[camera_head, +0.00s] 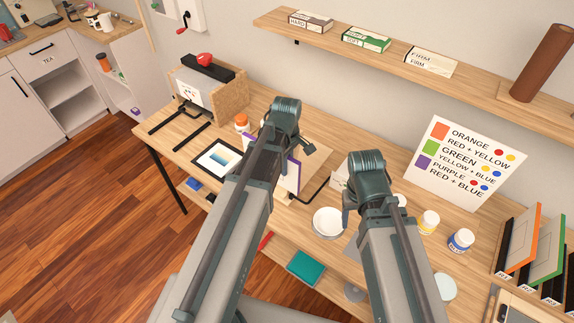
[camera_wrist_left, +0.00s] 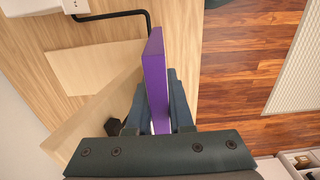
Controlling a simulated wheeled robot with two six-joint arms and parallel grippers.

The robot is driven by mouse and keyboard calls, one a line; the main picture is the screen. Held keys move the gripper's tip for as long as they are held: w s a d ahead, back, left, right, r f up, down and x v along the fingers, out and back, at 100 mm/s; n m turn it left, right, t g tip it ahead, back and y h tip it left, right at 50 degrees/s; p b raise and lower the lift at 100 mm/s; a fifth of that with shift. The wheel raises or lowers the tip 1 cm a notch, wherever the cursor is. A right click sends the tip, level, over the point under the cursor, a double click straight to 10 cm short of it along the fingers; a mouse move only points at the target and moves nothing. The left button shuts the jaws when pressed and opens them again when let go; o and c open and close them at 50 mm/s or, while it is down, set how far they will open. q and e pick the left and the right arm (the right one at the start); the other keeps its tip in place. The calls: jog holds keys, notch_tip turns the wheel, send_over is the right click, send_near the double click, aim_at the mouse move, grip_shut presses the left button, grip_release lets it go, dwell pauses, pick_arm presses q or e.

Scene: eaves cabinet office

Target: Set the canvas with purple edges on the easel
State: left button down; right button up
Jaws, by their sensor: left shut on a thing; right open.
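The canvas with purple edges (camera_head: 294,177) stands out from behind my left arm in the head view, over the table. Its purple edge (camera_wrist_left: 155,72) is upright between the fingers of my left gripper (camera_wrist_left: 160,100), which is shut on it. In the wrist view a pale wooden panel (camera_wrist_left: 85,130) slants close to the left of the canvas; I cannot tell whether they touch or whether this is the easel. No easel shows clearly in the head view; my arm hides that spot. My right gripper (camera_head: 349,202) is open and empty over the table, its fingers mostly hidden.
A framed picture (camera_head: 216,160) lies left of my left arm. A white bowl (camera_head: 328,222), paint jars (camera_head: 460,240) and a colour chart (camera_head: 465,162) are to the right. Orange and green-edged canvases (camera_head: 525,240) stand in a rack at far right. A shelf (camera_head: 390,60) runs above.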

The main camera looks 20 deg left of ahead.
pick_arm(q)
jog(key=shift+s+a+f+b, duration=0.1)
jog(key=shift+s+f+b, duration=0.05)
jog(key=shift+f+b, duration=1.2)
jog(key=shift+s+f+b, duration=0.1)
jog(key=shift+f+b, duration=1)
jog(key=shift+f, duration=0.4)
jog(key=c, duration=0.7)
grip_release()
jog(key=shift+r, duration=0.15)
notch_tip(320, 180, up, 14)
jog(key=p, duration=1.4)
jog(key=shift+f, duration=0.2)
